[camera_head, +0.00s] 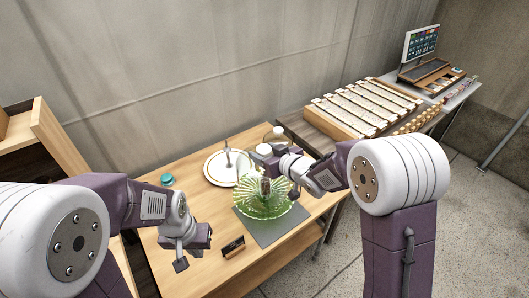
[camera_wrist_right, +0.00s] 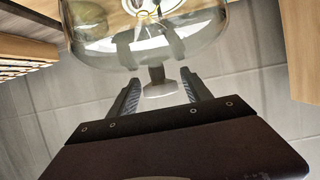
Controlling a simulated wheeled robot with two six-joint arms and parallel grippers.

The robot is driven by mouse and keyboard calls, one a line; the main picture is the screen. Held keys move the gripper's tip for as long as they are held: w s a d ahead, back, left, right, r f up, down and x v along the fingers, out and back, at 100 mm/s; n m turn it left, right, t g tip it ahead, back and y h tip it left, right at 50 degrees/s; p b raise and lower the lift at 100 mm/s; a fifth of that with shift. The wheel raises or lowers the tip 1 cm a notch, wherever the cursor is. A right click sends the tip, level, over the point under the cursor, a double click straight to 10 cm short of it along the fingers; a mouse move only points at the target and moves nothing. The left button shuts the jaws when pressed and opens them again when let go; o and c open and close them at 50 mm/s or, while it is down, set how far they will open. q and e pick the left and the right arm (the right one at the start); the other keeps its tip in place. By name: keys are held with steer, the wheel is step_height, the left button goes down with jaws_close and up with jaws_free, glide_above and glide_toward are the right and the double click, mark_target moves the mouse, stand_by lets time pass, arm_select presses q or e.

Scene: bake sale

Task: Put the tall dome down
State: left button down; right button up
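The tall dome is clear glass with a knob; in the right wrist view the dome (camera_wrist_right: 100,50) fills the top of the picture. In the head view my right gripper (camera_head: 273,163) is over the table's back middle, behind a green fluted glass stand (camera_head: 262,207); the clear dome is hard to make out there. My left gripper (camera_head: 188,260) is empty, fingers apart, above the table's left front.
The stand is on a grey mat (camera_head: 272,233) on the wooden table (camera_head: 205,275). A gold-rimmed white plate (camera_head: 214,176) lies behind it. A small dark sign (camera_head: 233,247), a teal-lidded item (camera_head: 167,180) and pale jars (camera_head: 264,149) stand around. A slatted rack (camera_head: 362,108) is at right.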

steer(key=shift+w, duration=0.1)
steer(key=shift+r, duration=0.1)
steer(key=shift+d+r, duration=0.1)
steer(key=shift+r, duration=0.1)
steer(key=p+v, duration=0.1)
steer(key=v, duration=1.1)
steer(key=shift+f, duration=0.1)
